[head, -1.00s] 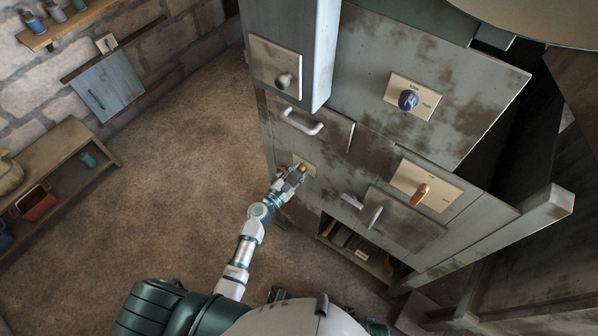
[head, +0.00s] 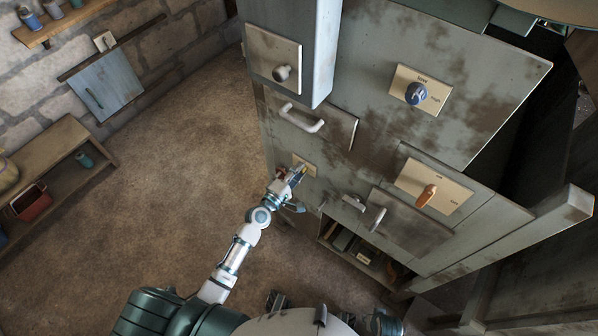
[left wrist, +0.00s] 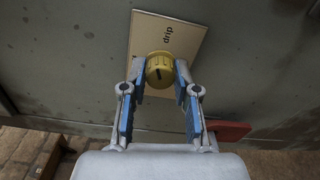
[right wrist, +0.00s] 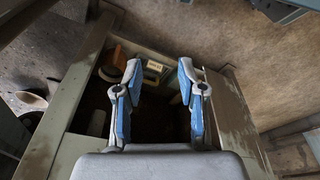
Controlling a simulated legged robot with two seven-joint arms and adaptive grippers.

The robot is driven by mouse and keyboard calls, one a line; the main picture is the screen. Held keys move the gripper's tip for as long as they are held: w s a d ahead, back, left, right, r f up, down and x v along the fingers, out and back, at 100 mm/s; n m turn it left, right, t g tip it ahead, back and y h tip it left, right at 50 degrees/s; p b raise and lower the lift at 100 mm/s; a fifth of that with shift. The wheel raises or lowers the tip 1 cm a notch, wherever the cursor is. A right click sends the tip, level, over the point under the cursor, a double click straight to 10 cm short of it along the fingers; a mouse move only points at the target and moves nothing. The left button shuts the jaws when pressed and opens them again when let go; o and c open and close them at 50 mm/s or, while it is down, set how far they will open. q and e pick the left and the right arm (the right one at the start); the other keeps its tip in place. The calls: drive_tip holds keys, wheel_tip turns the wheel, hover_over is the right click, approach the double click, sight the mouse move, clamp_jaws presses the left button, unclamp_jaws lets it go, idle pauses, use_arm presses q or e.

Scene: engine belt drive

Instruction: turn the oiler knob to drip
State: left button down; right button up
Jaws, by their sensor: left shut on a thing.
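The yellow oiler knob (left wrist: 159,66) sits on a cream plate (left wrist: 181,38) marked "drip", in the left wrist view. The word is above the knob, slightly to its right. A dark line shows on the knob's face. My left gripper (left wrist: 161,72) has its two fingertips closed on either side of the knob. In the head view the left gripper (head: 296,174) is at the small cream plate low on the cabinet's left part and mostly hides the knob. My right gripper (right wrist: 157,85) is open and empty, above an open compartment.
The grey cabinet also carries a blue knob (head: 416,93), an orange knob (head: 426,195), a grey knob (head: 282,73) and a white handle (head: 302,118) above the left gripper. A red piece (left wrist: 228,130) shows beside the left fingers. Floor left of the cabinet is clear.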

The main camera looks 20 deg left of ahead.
use_arm(q)
drive_tip(key=shift+s+d+f+m, duration=0.1)
drive_tip(key=shift+f+m, duration=0.15)
drive_tip(key=shift+m, duration=0.95)
drive_tip(key=shift+s+f+m, duration=0.1)
drive_tip(key=shift+f+m, duration=0.1)
drive_tip(key=shift+m, duration=1)
use_arm(e)
drive_tip(key=shift+s+f, duration=0.15)
drive_tip(key=shift+f, duration=0.45)
use_arm(q)
drive_tip(key=shift+f, duration=0.1)
drive_tip(key=c, duration=0.9)
unclamp_jaws()
drive_tip(key=shift+o, duration=0.2)
drive_tip(key=v, duration=1.1)
drive_tip(key=shift+s+r, duration=0.25)
drive_tip(key=shift+s, duration=0.1)
use_arm(e)
drive_tip(key=shift+r, duration=0.15)
